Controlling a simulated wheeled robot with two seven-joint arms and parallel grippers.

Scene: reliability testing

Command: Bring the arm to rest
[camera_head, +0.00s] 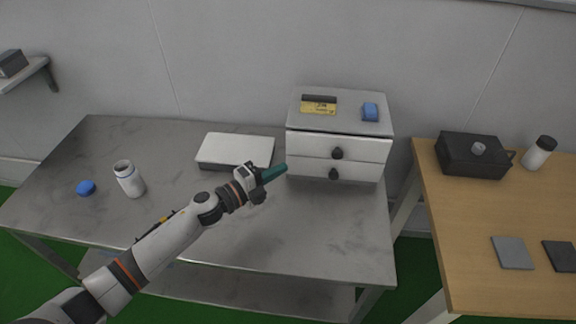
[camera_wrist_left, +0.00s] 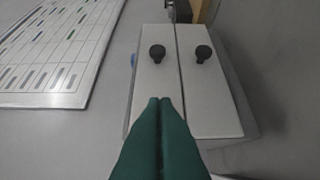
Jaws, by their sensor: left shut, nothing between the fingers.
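My left arm comes in from the lower left of the head view and reaches over the grey metal table (camera_head: 310,240). My left gripper (camera_head: 284,168) has green fingers. It is shut and empty, and its tips point at the front of the white two-drawer cabinet (camera_head: 310,146). In the left wrist view the fingertips (camera_wrist_left: 160,102) lie together before the drawer fronts (camera_wrist_left: 205,100), below the black knobs. I cannot tell whether they touch the front. My right gripper is not in view.
A white box (camera_head: 235,149) lies beside the gripper. A white bottle (camera_head: 129,180) and blue cap (camera_head: 86,187) stand at the left. A blue block (camera_head: 370,111) sits on the cabinet. A wooden table (camera_head: 480,220) at right holds a black box (camera_head: 470,155).

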